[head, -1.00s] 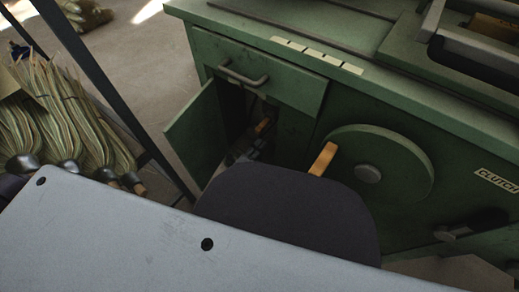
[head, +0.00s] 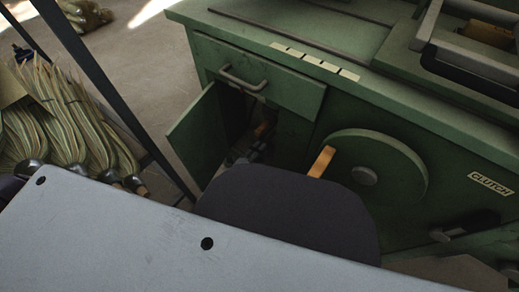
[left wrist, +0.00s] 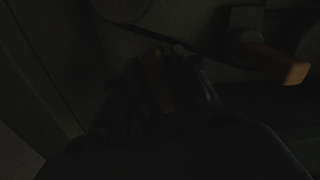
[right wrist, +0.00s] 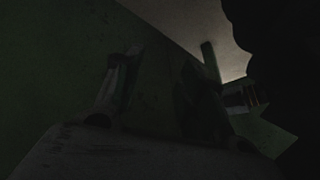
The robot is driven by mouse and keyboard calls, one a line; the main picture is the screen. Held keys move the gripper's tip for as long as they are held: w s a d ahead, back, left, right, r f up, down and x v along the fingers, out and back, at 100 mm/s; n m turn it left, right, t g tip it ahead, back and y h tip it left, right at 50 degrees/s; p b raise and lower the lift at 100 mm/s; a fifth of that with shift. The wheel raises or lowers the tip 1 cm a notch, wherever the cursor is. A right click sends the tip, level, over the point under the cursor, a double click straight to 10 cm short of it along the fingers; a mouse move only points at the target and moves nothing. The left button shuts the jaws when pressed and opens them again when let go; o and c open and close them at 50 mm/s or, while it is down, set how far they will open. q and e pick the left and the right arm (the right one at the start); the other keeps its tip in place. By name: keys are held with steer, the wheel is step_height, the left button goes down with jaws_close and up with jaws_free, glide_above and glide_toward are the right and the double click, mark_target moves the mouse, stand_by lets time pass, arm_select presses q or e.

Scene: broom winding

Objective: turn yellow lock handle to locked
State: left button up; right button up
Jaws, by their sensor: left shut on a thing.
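My left gripper (head: 246,151) is inside the open compartment of the green cabinet, partly hidden by my dark arm link. In the dark left wrist view, its fingers (left wrist: 160,85) are closed around a dim yellowish piece, seemingly the yellow lock handle (left wrist: 157,78). Its angle is hard to read. An orange-brown lever (left wrist: 275,62) sticks out to the right of the fingers, apart from them. An orange part (head: 264,128) also shows in the compartment in the head view. My right gripper (right wrist: 158,95) shows in the right wrist view with fingers apart and nothing visible between them.
The cabinet door (head: 195,135) stands open on the left, below a drawer (head: 285,88). A green wheel (head: 395,180) with an orange handle (head: 321,162) is to the right. A clutch label (head: 491,184) is farther right.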

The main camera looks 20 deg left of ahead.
arm_select(q)
steer(key=n+p, duration=0.1)
steer(key=n, duration=0.1)
steer(key=shift+r+n+p, duration=0.1)
steer(key=shift+n+p, duration=0.2)
steer(key=shift+p, duration=0.05)
steer(key=n+p, duration=0.2)
steer(key=n, duration=0.3)
steer(key=shift+a+n+p, duration=0.1)
steer(key=shift+n+p, duration=0.2)
steer(key=shift+p, duration=0.1)
steer(key=n+p, duration=0.1)
steer(key=n, duration=0.1)
steer(key=shift+n, duration=0.3)
steer(key=shift+n+p, duration=0.3)
steer(key=shift+n, duration=1.2)
arm_select(e)
step_height(320, 180, up, 12)
steer(key=s+d+n+g+h, duration=0.1)
steer(key=d+g, duration=0.1)
steer(key=shift+d+f+h, duration=0.25)
steer(key=shift+d+h, duration=0.05)
steer(key=shift+h, duration=0.1)
arm_select(q)
steer(key=o, duration=0.7)
steer(key=v, duration=1.2)
